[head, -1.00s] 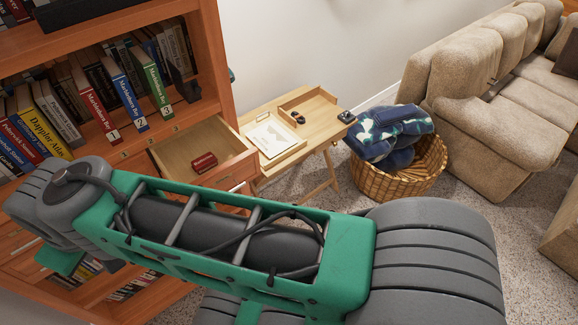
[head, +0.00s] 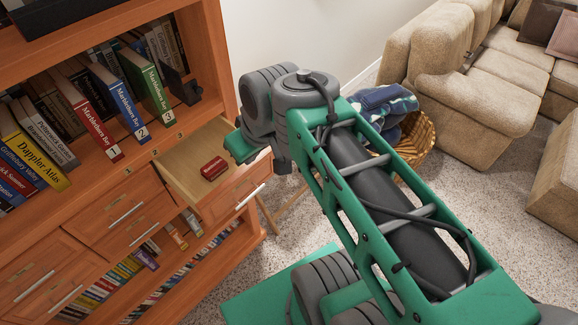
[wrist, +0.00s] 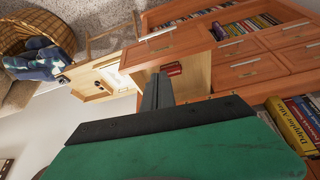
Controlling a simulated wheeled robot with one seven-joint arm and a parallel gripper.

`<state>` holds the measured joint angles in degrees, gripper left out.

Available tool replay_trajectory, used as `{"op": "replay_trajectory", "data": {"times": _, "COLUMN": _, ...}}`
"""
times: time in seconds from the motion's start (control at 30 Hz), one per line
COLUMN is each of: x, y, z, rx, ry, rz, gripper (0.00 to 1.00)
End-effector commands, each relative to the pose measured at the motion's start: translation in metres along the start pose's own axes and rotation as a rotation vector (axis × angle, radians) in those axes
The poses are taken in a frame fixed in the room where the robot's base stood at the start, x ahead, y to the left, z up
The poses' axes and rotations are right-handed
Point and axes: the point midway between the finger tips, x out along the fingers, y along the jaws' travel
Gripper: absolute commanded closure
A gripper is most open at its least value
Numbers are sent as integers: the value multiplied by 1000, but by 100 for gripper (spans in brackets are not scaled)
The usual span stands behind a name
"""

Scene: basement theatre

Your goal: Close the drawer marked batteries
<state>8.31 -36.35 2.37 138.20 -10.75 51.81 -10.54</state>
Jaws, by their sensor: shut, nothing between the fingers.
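One wooden drawer (head: 232,192) of the bookcase stands pulled out, with a pale interior and a metal handle on its front. A small red box-like object (head: 213,168) lies inside it. The wrist view shows the open drawer (wrist: 170,46), tilted, with the red object (wrist: 172,69) inside. No label on its front can be read. My gripper (wrist: 158,92) is shut and empty; in the wrist view its fingers point toward the open drawer. Whether they touch it I cannot tell. In the head view the fingers are hidden behind my wrist, which is right of the drawer.
Books (head: 85,110) fill the shelf above. A small wooden table (wrist: 98,74) stands beside the bookcase. A wicker basket (head: 418,140) with blue cloth and a beige sofa (head: 470,90) are at right.

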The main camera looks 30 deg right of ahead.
Motion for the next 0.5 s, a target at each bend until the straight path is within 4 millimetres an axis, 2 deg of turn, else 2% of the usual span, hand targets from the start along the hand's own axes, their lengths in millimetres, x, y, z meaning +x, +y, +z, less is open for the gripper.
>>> {"op": "replay_trajectory", "data": {"times": 0.03, "x": 28, "y": 10, "z": 3, "rx": -101, "ry": -16, "rz": -37, "gripper": 100}}
{"op": "replay_trajectory", "data": {"times": 0.13, "x": 62, "y": 36, "z": 1, "rx": -427, "ry": 1, "rz": -155, "gripper": 100}}
{"op": "replay_trajectory", "data": {"times": 0.2, "x": 80, "y": 62, "z": 8, "rx": -675, "ry": 57, "rz": -236, "gripper": 100}}
{"op": "replay_trajectory", "data": {"times": 0.3, "x": 94, "y": 99, "z": 28, "rx": -999, "ry": 180, "rz": -311, "gripper": 100}}
{"op": "replay_trajectory", "data": {"times": 0.4, "x": 96, "y": 127, "z": 53, "rx": -1242, "ry": 299, "rz": -333, "gripper": 100}}
{"op": "replay_trajectory", "data": {"times": 0.5, "x": 93, "y": 140, "z": 68, "rx": -1382, "ry": 372, "rz": -332, "gripper": 100}}
